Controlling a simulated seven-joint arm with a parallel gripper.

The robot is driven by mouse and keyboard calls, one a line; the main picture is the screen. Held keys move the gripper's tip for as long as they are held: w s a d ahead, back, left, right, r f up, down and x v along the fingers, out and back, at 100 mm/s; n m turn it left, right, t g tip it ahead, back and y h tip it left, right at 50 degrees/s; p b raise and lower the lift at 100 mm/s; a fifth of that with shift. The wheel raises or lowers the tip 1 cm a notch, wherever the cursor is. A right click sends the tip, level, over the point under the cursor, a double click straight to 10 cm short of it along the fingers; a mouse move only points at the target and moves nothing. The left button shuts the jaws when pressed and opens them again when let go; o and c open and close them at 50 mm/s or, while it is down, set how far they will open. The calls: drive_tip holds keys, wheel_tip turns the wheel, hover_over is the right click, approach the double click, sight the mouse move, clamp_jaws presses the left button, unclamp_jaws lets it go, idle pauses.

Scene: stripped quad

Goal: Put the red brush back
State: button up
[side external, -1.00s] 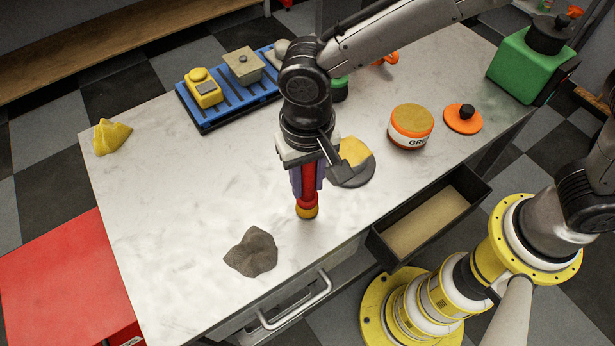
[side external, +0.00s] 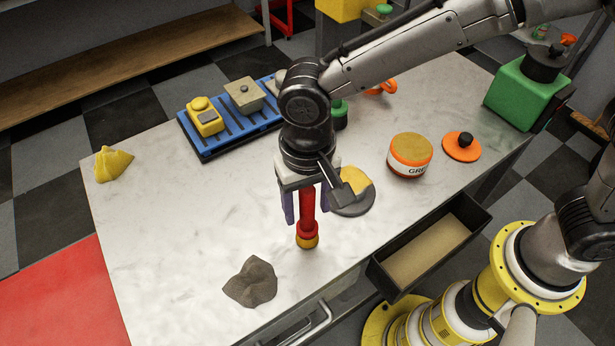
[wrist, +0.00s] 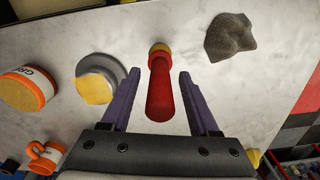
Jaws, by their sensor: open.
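The red brush (side external: 307,212) is upright on the pale worktop, with a yellow-orange end at the bottom. Its upper part is hidden by my gripper in the side view. My gripper (side external: 307,216) is above it and open, with a purple finger on each side of the red handle. In the wrist view the red brush (wrist: 160,92) lies between the two fingers of my gripper (wrist: 158,74), with visible gaps on both sides.
A grey crumpled cloth (side external: 250,282) lies near the front edge. A dark round dish with a yellow piece (side external: 355,179) is close to the right of my gripper. An orange-and-white tub (side external: 410,156) stands farther right. A drawer (side external: 428,250) is open.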

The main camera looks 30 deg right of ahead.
wheel_tip(320, 180, up, 10)
drive_tip(key=shift+d+r, duration=0.1)
drive_tip(key=shift+r, duration=0.2)
drive_tip(key=s+d+r+t+y, duration=0.1)
drive_tip(key=d+r, duration=0.2)
drive_tip(key=d, duration=0.6)
drive_tip(key=s+d+r+t, duration=0.1)
drive_tip(key=d+r, duration=0.1)
drive_tip(key=d, duration=0.7)
drive_tip(key=s+d+f+n+t+h, duration=0.1)
drive_tip(key=s+d+f+n+t, duration=0.1)
drive_tip(key=s+d, duration=0.8)
drive_tip(key=shift+s+d+f+t, duration=0.25)
drive_tip(key=shift+d+f+t, duration=0.2)
drive_tip(key=shift+d+t, duration=0.55)
